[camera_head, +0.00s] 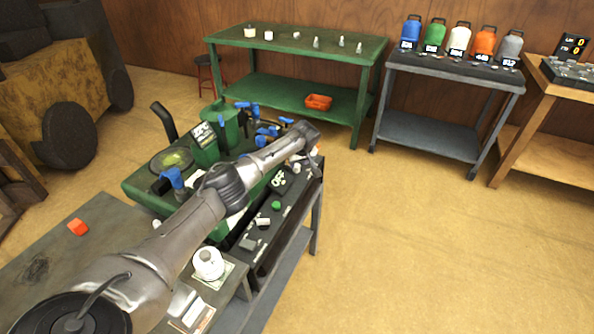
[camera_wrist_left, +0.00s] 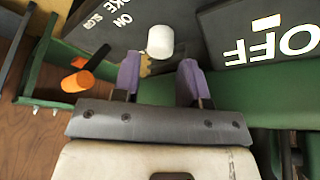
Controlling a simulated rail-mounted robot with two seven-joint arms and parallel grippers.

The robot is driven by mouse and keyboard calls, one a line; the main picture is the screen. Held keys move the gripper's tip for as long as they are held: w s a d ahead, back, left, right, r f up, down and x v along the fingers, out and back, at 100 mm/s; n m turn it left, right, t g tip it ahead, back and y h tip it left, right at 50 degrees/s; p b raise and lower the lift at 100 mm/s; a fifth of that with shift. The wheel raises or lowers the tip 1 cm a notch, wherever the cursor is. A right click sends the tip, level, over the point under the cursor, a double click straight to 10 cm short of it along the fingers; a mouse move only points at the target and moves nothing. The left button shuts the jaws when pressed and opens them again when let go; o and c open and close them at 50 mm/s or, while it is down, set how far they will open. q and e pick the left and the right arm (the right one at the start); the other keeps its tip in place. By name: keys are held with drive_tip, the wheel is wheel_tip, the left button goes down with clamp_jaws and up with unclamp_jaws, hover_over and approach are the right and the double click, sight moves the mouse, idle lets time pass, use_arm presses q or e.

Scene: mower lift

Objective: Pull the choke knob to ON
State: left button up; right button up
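The choke panel (camera_wrist_left: 105,30) shows in the left wrist view, with "ON" and part of "CHOKE" readable on it. A white rounded knob (camera_wrist_left: 160,42) stands beside this lettering, just beyond my left fingertips. My left gripper (camera_wrist_left: 160,77) is open, its two purple fingers apart, one to each side of the knob's line; I see no contact. A dark plate reading "OFF" (camera_wrist_left: 268,47) is to the right. In the head view my left gripper (camera_head: 308,137) reaches over the far end of the dark panel (camera_head: 262,231); its fingertips are hard to make out. My right gripper is not in view.
The green mower deck (camera_head: 140,189) lies left of and under my arm. An orange-ended handle (camera_wrist_left: 78,82) shows at left in the wrist view. The floor to the right is clear; a green bench (camera_head: 290,85) stands behind.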

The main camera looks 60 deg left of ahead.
sight(297, 166)
use_arm(q)
drive_tip(key=shift+b+x, duration=0.9)
drive_tip(key=shift+x, duration=0.8)
clamp_jaws()
